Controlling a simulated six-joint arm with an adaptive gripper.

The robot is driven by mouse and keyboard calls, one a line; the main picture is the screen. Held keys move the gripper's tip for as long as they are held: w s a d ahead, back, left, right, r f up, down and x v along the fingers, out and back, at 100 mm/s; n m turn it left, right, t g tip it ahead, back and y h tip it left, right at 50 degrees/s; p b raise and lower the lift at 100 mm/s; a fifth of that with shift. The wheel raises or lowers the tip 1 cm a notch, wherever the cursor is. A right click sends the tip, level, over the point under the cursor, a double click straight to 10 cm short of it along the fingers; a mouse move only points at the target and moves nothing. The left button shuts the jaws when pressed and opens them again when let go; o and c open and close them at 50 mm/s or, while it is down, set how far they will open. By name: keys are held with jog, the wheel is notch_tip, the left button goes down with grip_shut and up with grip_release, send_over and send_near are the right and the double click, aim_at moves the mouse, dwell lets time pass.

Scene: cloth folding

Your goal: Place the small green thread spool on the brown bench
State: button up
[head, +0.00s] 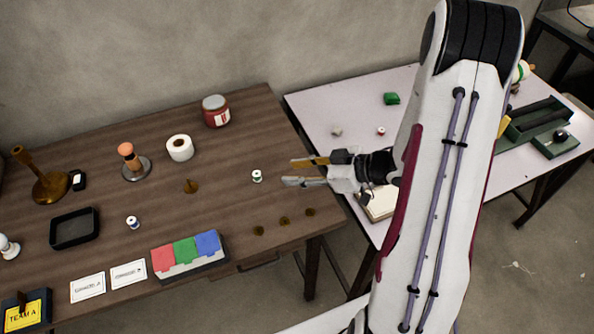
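A small white-ended spool (257,176) with a dark, greenish band stands upright on the brown bench (222,152), toward its right side. It is too small for me to be sure of the thread colour. My gripper (290,172) reaches in from the right over the bench's right part. Its two fingers point left and are apart, with nothing seen between them. The spool is just left of the fingertips, with a small gap in the picture.
Several small brown discs (285,222) lie in front of the spool. A tape roll (180,148), red jar (216,111), black tray (75,228), blue-banded spool (133,222) and coloured block box (188,256) share the bench. A red-banded spool (381,131) stands on the pale table (345,107).

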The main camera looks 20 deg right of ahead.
jog(key=shift+w+d+r, duration=0.15)
jog(key=shift+w+d, duration=0.05)
jog(key=shift+w, duration=0.1)
jog(key=w+d+r+m+t+h, duration=0.15)
jog(key=w+d+r+h, duration=0.25)
jog(key=d+r+h, duration=0.4)
jog(key=s+r+m+h, duration=0.3)
jog(key=s+r+m, duration=0.15)
jog(key=r, duration=0.55)
jog(key=s+a+r+m+g, duration=0.1)
jog(key=s+a, duration=0.3)
jog(key=s, duration=0.3)
jog(key=s+a+r+m+g+y, duration=0.1)
jog(key=s+a+g, duration=0.1)
jog(key=s+a, duration=0.3)
jog(key=s+a+r+m+g+y, duration=0.1)
jog(key=s+a, duration=0.4)
jog(key=s, duration=0.6)
jog(key=shift+s+r, duration=0.2)
jog(key=shift+r, duration=0.4)
